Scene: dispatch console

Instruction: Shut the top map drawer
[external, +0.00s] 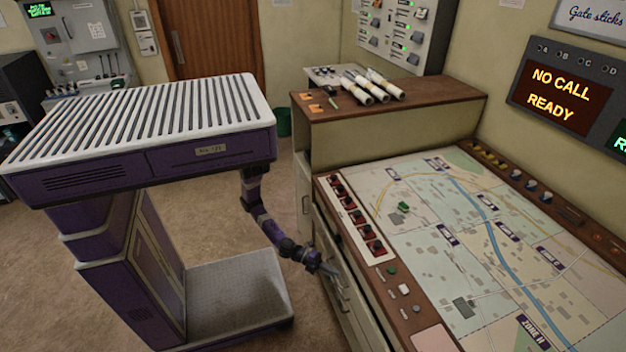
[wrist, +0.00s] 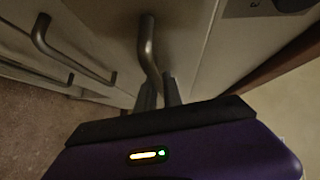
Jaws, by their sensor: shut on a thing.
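The map console has pale drawer fronts on its left side, below the map top (external: 440,235). In the wrist view a grey bar handle (wrist: 147,45) stands out from a pale drawer front (wrist: 180,35). My gripper (wrist: 159,92) is shut on this handle near its lower end in that picture. In the external view my gripper (external: 338,272) is low at the console's left side, against the drawer fronts. My arm and the console edge partly hide the drawers, so I cannot tell how far the top one stands out.
Other bar handles (wrist: 45,35) are close by in the wrist view. A brown-topped cabinet (external: 430,97) with rolled maps (external: 375,87) stands behind the console. Open floor (external: 225,225) lies to the left of the console.

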